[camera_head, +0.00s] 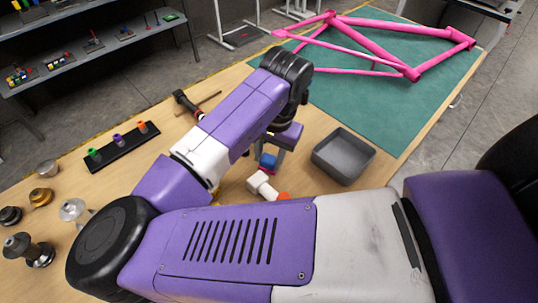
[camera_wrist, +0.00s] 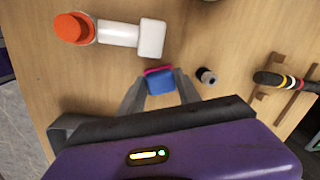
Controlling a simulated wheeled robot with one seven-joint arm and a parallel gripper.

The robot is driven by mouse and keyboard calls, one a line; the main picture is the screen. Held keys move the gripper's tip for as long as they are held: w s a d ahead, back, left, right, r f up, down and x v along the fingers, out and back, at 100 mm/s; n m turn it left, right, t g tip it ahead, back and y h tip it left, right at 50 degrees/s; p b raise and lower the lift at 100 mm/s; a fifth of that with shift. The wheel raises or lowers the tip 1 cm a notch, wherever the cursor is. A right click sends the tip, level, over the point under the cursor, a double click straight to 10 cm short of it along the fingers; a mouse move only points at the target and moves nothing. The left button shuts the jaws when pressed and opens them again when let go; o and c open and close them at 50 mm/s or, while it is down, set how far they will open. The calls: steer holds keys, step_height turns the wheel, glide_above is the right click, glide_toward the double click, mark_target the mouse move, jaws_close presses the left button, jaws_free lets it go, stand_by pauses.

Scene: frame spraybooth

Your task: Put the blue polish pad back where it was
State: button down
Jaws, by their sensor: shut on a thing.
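The blue polish pad (camera_wrist: 161,85) is a small blue block between the fingertips of my gripper (camera_wrist: 160,88) in the wrist view. It also shows in the head view (camera_head: 268,160), under my gripper (camera_head: 270,155) and low over the wooden table. My gripper is shut on it. A magenta layer (camera_wrist: 157,71) shows along the pad's far edge; I cannot tell whether it is part of the pad or a separate pad under it. My arm hides part of the table.
A white tool with an orange end (camera_wrist: 118,34) lies close to my gripper. A small dark cylinder (camera_wrist: 207,76) stands nearby. A grey tray (camera_head: 343,155) stands to the right. A black rack (camera_head: 122,148) stands left. A pink frame (camera_head: 375,45) lies on a green mat (camera_head: 350,105).

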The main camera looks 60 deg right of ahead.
steer(key=c, duration=0.8)
jaws_free()
steer(key=shift+c, duration=0.2)
steer(key=shift+r, duration=0.1)
